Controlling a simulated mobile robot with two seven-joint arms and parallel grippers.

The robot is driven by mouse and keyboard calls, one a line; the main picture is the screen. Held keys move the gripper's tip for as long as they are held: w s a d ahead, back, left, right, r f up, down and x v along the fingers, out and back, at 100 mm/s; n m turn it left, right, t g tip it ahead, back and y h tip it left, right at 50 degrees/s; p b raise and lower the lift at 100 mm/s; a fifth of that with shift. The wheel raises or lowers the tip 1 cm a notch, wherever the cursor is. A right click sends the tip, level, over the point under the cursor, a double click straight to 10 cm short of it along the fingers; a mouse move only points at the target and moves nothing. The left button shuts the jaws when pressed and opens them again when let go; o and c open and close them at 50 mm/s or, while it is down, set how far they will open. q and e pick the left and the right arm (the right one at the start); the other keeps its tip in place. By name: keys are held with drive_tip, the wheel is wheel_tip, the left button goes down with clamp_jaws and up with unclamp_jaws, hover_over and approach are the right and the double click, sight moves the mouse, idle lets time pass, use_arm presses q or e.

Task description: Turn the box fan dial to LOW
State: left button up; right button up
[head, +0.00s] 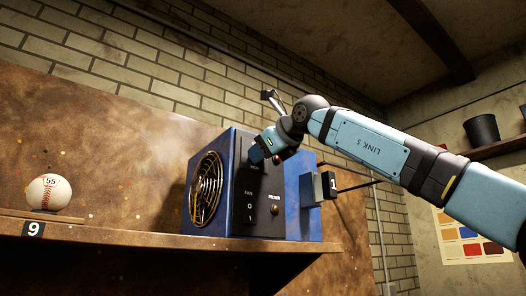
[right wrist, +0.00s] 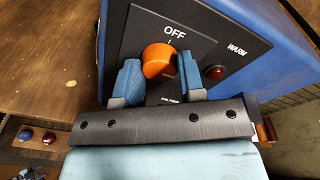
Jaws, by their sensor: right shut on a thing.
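The box fan (head: 225,200) is a blue box with a round grille and a dark front panel, standing on a brown shelf. Its orange dial (right wrist: 158,62) sits on the dark panel just below the word OFF in the right wrist view. A short mark lies between OFF and the dial. No LOW label is readable. My right gripper (head: 264,152) reaches in from the right to the panel's upper part and hides the dial in the head view. In the right wrist view its blue fingers (right wrist: 158,72) are shut on the dial, one on each side. My left gripper is not in view.
A red lamp (right wrist: 215,72) labelled WARM is right of the dial. A baseball (head: 50,192) sits on the shelf (head: 130,238) at left, above a 9 tag (head: 34,229). The shelf between ball and fan is clear.

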drive_tip(key=o, duration=0.9)
use_arm(q)
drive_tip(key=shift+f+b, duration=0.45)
drive_tip(key=shift+b, duration=0.75)
use_arm(e)
drive_tip(key=v, duration=1.4)
drive_tip(key=shift+a+r, duration=0.1)
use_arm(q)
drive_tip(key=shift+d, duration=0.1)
